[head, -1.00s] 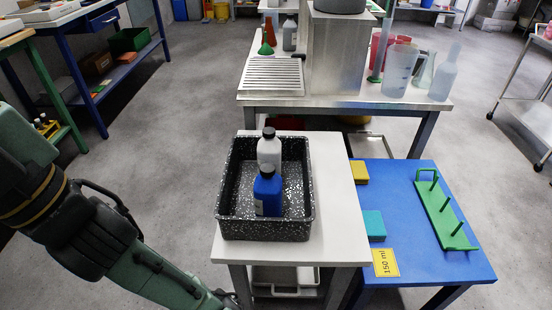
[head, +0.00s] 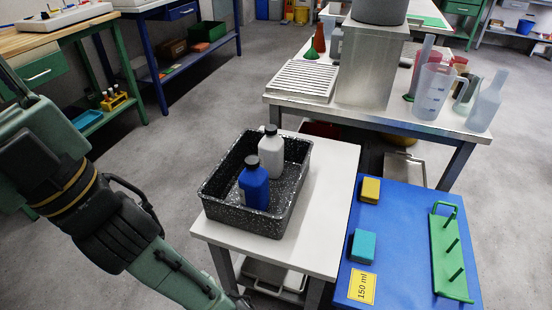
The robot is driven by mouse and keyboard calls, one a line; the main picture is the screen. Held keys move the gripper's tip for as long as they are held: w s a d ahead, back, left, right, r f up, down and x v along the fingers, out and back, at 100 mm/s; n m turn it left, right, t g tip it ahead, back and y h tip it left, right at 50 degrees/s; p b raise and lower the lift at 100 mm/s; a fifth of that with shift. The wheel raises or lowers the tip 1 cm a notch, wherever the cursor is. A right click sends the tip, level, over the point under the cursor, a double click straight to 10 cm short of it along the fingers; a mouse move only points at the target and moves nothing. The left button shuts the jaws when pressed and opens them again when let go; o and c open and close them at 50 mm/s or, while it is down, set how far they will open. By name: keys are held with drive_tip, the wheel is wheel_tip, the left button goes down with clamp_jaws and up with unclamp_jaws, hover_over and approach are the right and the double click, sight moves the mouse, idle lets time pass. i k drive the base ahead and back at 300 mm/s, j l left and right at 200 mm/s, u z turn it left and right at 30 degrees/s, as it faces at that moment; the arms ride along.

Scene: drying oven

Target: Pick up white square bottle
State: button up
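A white bottle with a black cap (head: 271,153) stands upright in a black speckled tray (head: 288,214). A blue bottle with a black cap (head: 253,186) stands in the same tray, just in front and to the left of the white one. Both bottles are apart from the tray's walls as far as I can see. The tray rests on a white-topped table (head: 318,232). My arm reaches down along the left side of the picture, and its end runs out of view at the bottom edge, so my gripper does not show.
A blue table (head: 397,228) at the right holds a green peg rack (head: 449,255), a yellow block (head: 370,189), a teal block (head: 363,245) and a "150 ml" card (head: 361,287). A metal-topped bench (head: 383,118) with beakers stands behind. Grey floor is open at left.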

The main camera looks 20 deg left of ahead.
sight(271, 147)
drive_tip(key=l+u, duration=0.4)
drive_tip(key=l, duration=0.8)
drive_tip(key=i+l+u, duration=0.15)
drive_tip(key=i, duration=0.2)
